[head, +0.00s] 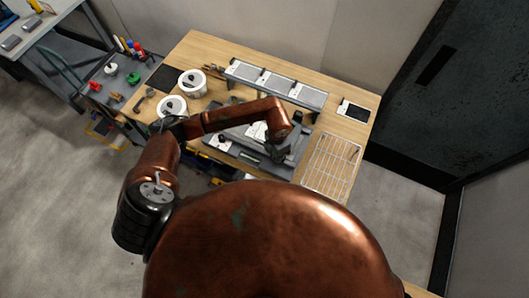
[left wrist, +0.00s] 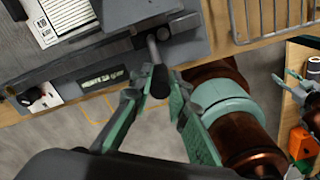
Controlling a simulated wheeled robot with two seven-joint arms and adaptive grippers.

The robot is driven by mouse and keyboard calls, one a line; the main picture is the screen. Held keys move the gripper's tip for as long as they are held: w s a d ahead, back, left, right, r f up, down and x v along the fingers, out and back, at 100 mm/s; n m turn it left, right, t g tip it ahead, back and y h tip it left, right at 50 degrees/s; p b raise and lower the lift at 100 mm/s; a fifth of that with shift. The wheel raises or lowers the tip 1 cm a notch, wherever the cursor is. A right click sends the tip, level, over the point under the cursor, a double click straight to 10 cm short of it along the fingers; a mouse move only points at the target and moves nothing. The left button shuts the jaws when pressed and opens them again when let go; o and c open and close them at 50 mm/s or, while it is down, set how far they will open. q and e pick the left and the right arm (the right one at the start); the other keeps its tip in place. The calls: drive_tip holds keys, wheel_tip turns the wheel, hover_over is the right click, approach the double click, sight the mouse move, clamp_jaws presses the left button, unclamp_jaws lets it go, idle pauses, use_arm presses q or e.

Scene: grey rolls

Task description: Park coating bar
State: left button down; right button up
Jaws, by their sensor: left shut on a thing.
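In the head view the grey coating machine (head: 222,150) sits at the bench's front edge, partly hidden by my left arm. My left gripper (head: 279,151) is over its right front part. In the left wrist view my left gripper (left wrist: 155,95) has its green fingers closed about a dark handle (left wrist: 159,80) on a grey rod that comes out of the machine's front. I cannot make out the coating bar itself. At the right edge of the left wrist view, green finger-like parts seem to be my right gripper (left wrist: 296,86), cut off by the frame.
A wire rack (head: 331,165) lies right of the machine. A long grey unit (head: 277,83) stands behind it, white tubs (head: 193,83) to its left. A black-screened device (head: 353,110) lies at the back right. In the wrist view an orange box (left wrist: 302,143) shows lower right.

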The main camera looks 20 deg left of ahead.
use_arm(q)
drive_tip(key=shift+s+d, duration=0.1)
drive_tip(key=shift+d, duration=0.95)
drive_tip(key=c, duration=1.8)
unclamp_jaws()
drive_tip(key=shift+d, duration=0.15)
drive_tip(key=shift+c, duration=0.2)
drive_tip(key=shift+a, duration=0.2)
wheel_tip(320, 180, up, 12)
drive_tip(key=shift+d, duration=0.1)
